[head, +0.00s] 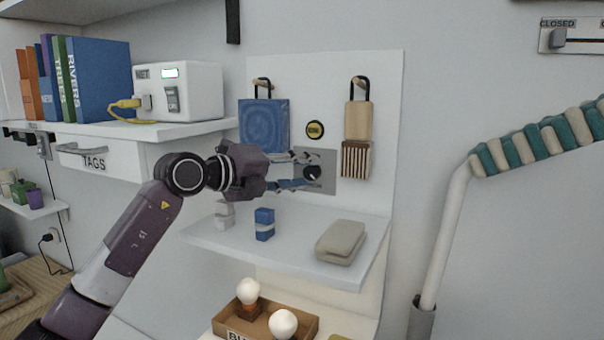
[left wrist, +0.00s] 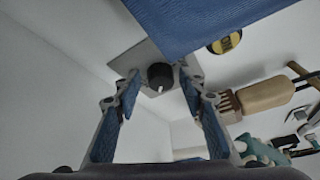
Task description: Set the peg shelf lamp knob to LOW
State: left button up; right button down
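The black knob (head: 312,172) sits on a grey plate (head: 328,158) on the white back panel. Lettering below the knob is partly covered by my finger, and I cannot read the setting. In the left wrist view the knob (left wrist: 160,76) has a white mark at its lower edge, and its plate (left wrist: 128,60) is partly behind a blue hanging item. My left gripper (head: 300,171) is open in front of the plate. In the left wrist view its fingers (left wrist: 160,92) stand apart on either side of the knob, with gaps visible. My right gripper is not in view.
A blue hanging item (head: 264,124) and a wooden brush (head: 356,145) flank a round yellow badge (head: 315,130). Below, a ledge (head: 290,262) carries a blue box (head: 264,224) and a beige folded item (head: 341,241). A bulb tray (head: 226,322) stands lower.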

pick_arm(q)
jog(key=shift+s+a, duration=0.1)
jog(key=v, duration=1.1)
jog(key=shift+s+a, duration=0.25)
jog(key=shift+s, duration=0.05)
